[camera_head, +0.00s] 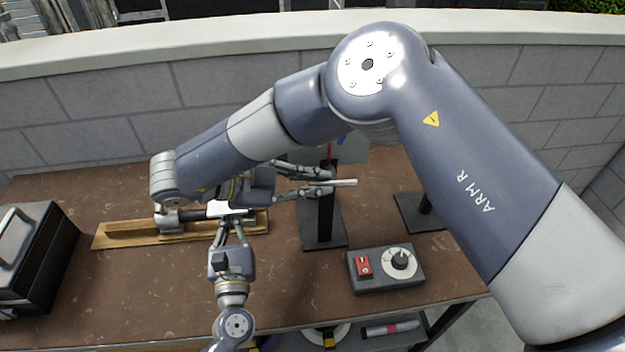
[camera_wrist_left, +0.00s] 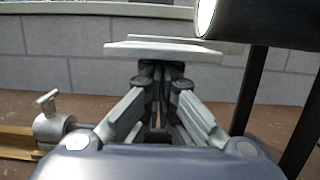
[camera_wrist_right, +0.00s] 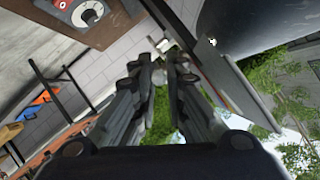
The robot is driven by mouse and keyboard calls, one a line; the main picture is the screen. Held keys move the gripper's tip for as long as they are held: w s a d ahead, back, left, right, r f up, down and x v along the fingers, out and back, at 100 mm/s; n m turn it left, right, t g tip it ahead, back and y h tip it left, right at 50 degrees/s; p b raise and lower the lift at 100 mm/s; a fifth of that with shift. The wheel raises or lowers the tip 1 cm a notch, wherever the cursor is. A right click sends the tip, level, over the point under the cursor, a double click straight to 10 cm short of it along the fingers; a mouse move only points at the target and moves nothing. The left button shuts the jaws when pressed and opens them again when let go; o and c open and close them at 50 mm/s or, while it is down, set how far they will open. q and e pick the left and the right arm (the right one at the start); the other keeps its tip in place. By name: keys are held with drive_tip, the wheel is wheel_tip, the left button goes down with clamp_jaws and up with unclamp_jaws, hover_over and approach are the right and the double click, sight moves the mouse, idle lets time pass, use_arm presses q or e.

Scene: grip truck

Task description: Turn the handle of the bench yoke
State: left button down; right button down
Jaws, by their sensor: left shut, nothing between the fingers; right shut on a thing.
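The bench yoke (camera_head: 168,219) stands on a wooden board (camera_head: 112,235) at the left of the bench. Its grey end with a small T-shaped piece (camera_wrist_left: 45,101) shows at the left in the left wrist view. My right gripper (camera_head: 331,181) points right and is shut on a pale bar (camera_head: 347,182). I cannot tell whether this bar is the yoke's handle; my right forearm hides much there. My left gripper (camera_head: 233,220) is shut and empty, its tips just below a pale flat piece (camera_wrist_left: 165,50). Whether they touch it is unclear.
A dark stand (camera_head: 323,228) is close to my right gripper, with another dark stand (camera_head: 425,215) to its right. A control box (camera_head: 386,280) with a red switch and dial is at the front. A black case (camera_head: 45,255) stands at the left. A wall (camera_head: 90,140) runs behind.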

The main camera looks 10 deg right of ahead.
drive_tip(key=shift+f, duration=0.1)
idle(0.3)
drive_tip(key=c, duration=1.6)
unclamp_jaws()
drive_tip(key=shift+a, duration=0.1)
drive_tip(key=shift+c, duration=0.2)
wheel_tip(320, 180, up, 10)
drive_tip(key=shift+r, duration=0.1)
